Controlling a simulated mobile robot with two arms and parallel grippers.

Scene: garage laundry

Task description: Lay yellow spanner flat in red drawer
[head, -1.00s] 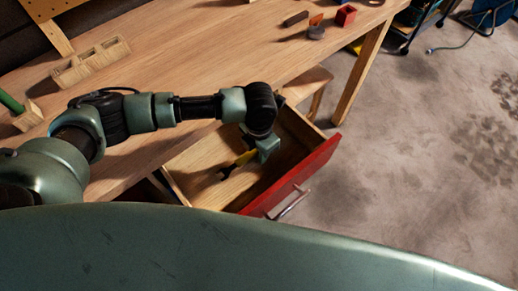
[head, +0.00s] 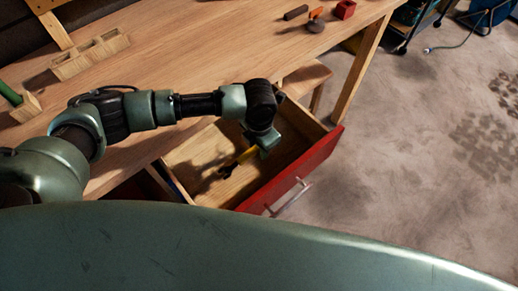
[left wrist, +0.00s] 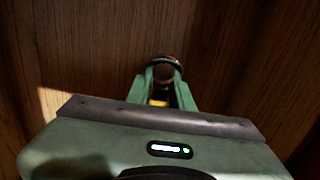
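The red drawer (head: 318,157) stands pulled out below the workbench, its bare wooden inside facing up. My left gripper (head: 263,149) is low over the drawer's inside, near the red front. It is shut on the yellow spanner (head: 244,159), whose dark jaw end points left and towards me. I cannot tell whether the spanner touches the drawer floor. In the left wrist view the two fingers (left wrist: 165,91) close round a bit of yellow, with a dark round end beyond them. The fingers hide part of the spanner. My right gripper is not in view.
The wooden workbench (head: 200,60) is behind the drawer. Wooden holders (head: 90,55) stand at its left; a red block (head: 345,10) and small tools lie at its far right. The drawer's side walls and metal handle (head: 290,197) are close to my arm. The concrete floor (head: 410,150) at right is clear.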

